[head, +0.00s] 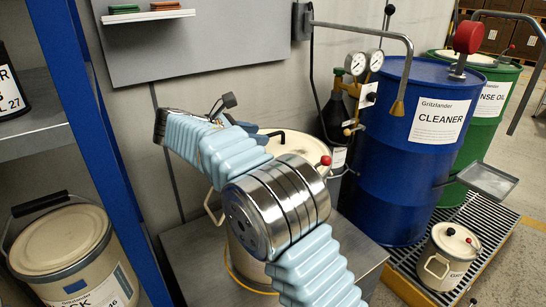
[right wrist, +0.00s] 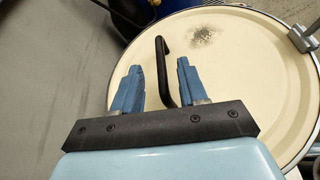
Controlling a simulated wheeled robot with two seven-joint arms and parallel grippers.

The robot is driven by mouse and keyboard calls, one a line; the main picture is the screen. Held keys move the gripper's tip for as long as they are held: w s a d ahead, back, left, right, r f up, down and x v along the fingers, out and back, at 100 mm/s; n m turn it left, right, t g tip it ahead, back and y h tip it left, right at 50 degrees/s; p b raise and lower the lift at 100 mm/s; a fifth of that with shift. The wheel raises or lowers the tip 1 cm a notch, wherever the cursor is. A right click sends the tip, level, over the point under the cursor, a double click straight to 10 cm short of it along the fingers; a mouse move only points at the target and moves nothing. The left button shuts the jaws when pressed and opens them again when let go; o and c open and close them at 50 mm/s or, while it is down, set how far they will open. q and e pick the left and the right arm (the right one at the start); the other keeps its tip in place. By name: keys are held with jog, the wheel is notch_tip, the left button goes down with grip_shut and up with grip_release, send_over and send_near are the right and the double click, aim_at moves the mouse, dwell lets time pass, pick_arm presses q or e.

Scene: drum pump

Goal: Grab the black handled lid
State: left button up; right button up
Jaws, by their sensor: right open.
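A cream round lid (head: 302,149) with a black bar handle (head: 276,132) sits on a cream drum behind my right arm. The lid also fills much of the right wrist view (right wrist: 235,75), with a dark smudge near its far edge. My right gripper (head: 256,132) is over the lid at the handle. In the right wrist view its blue fingers (right wrist: 159,68) are open, and the handle (right wrist: 166,75) stands between them, nearer the right finger. I cannot tell whether that finger touches it. My arm hides much of the drum. My left gripper is not in view.
A blue cleaner drum (head: 388,150) and a green drum (head: 494,105) stand at right. Gauges (head: 364,63) and a dark bottle are behind the lid. A small cream can (head: 450,250) is on the grating. A blue shelf post (head: 90,130) and cream pail (head: 65,245) are at left.

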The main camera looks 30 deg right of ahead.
aim_at(274, 150)
jog(key=shift+x, duration=1.45)
jog(key=shift+s, duration=0.1)
grip_shut()
jog(key=shift+r, duration=0.1)
